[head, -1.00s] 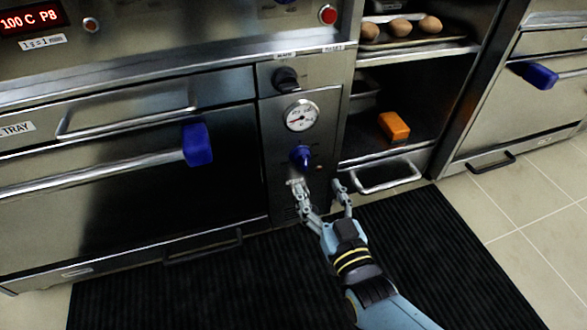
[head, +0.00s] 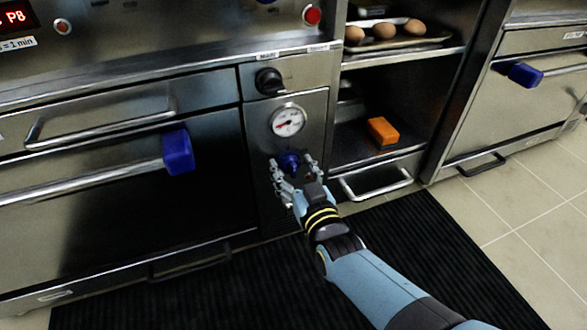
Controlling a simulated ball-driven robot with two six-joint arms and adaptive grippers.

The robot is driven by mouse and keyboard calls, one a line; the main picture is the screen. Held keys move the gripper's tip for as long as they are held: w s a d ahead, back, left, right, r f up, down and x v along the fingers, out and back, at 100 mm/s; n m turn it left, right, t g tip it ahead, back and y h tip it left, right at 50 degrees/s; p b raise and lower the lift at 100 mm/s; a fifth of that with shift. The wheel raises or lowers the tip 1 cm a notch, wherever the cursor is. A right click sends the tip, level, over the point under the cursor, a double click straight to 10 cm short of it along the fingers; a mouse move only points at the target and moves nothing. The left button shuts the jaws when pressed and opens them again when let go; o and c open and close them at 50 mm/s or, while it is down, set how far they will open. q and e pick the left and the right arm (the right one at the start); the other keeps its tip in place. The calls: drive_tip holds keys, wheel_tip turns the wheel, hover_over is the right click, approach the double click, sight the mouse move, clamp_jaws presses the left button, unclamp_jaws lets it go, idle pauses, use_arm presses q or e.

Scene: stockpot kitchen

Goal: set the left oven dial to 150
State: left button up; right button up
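My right gripper (head: 291,167) is open, with one finger on each side of the blue dial. I cannot tell whether the fingers touch it. The dial's lower part and any markings around it are hidden or too small to read. My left gripper is not in view.
The left oven door has a long bar handle with a blue end piece (head: 177,152). Right of the panel, a shelf holds an orange block (head: 382,131), with several eggs (head: 384,31) on a tray above. A drawer handle (head: 378,192) sticks out nearby. A black mat (head: 430,240) covers the floor.

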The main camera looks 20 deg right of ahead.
drive_tip(key=c, duration=1)
